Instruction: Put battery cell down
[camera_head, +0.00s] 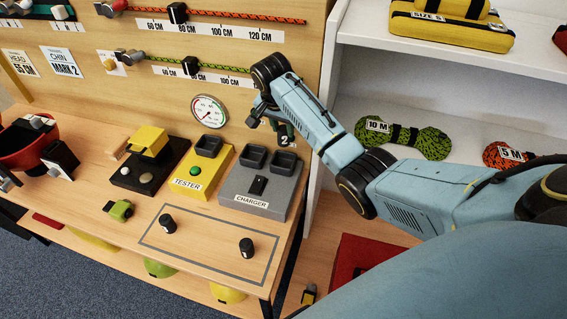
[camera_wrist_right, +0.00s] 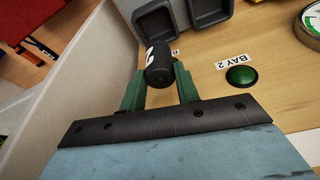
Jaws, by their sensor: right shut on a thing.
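My right gripper (camera_head: 272,118) is above the rear of the grey charger (camera_head: 285,200). It is shut on a dark battery cell (camera_wrist_right: 160,62) with a white label, held between the green fingers (camera_wrist_right: 158,85) in the right wrist view. In the head view a "2" shows at the held cell. The charger has two empty-looking bays; the held cell is close to them, and contact cannot be told. Two other dark cells, one at left (camera_head: 168,224) and one at right (camera_head: 246,247), stand in the outlined area on the bench. My left gripper is not in view.
A yellow tester (camera_head: 190,183) with a green button stands left of the charger. A round gauge (camera_head: 208,111) is on the back panel. A "BAY 2" label (camera_wrist_right: 234,59) sits by a green button (camera_wrist_right: 242,76). A small green item (camera_head: 119,210) lies at the front left.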

